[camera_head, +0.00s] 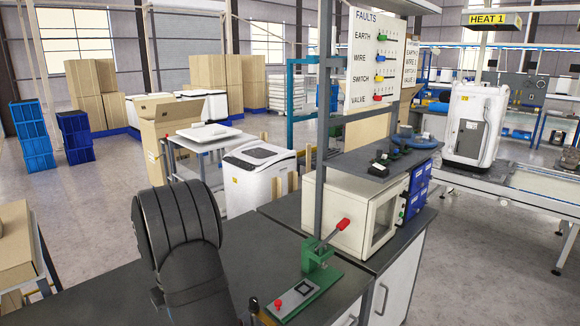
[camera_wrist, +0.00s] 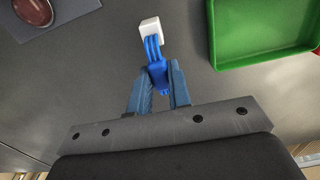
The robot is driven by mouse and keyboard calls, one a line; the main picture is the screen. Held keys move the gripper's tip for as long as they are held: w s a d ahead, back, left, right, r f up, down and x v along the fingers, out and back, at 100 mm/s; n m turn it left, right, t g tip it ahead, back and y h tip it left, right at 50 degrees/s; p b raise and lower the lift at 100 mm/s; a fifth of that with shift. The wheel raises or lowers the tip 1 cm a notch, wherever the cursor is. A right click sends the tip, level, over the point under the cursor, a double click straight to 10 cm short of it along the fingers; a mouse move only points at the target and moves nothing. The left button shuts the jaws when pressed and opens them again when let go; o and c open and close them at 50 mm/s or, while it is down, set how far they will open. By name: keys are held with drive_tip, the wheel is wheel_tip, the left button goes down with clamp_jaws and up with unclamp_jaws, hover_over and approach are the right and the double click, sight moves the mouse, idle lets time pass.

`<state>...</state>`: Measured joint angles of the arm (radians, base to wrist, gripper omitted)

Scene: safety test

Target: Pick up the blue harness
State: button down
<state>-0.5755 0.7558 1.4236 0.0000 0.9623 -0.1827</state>
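The blue harness (camera_wrist: 154,50) shows in the wrist view, with several blue strands running into a white connector (camera_wrist: 150,28) at its far end. My gripper (camera_wrist: 162,68) has its two blue-grey fingers close together on either side of the harness's near part. The harness fills the gap between them and appears to touch both, so the gripper looks shut on it. Whether the harness is clear of the grey surface below is hard to tell. In the head view my dark arm covers this spot, and neither harness nor fingers can be made out.
A green tray (camera_wrist: 213,40) lies right of the harness in the wrist view. A dark plate with a red round part (camera_wrist: 34,11) is at the upper left. In the head view a green lever press (camera_head: 318,268) and a white cabinet (camera_head: 338,212) stand on the dark bench (camera_head: 120,285).

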drive_tip(key=shift+r, duration=3.25)
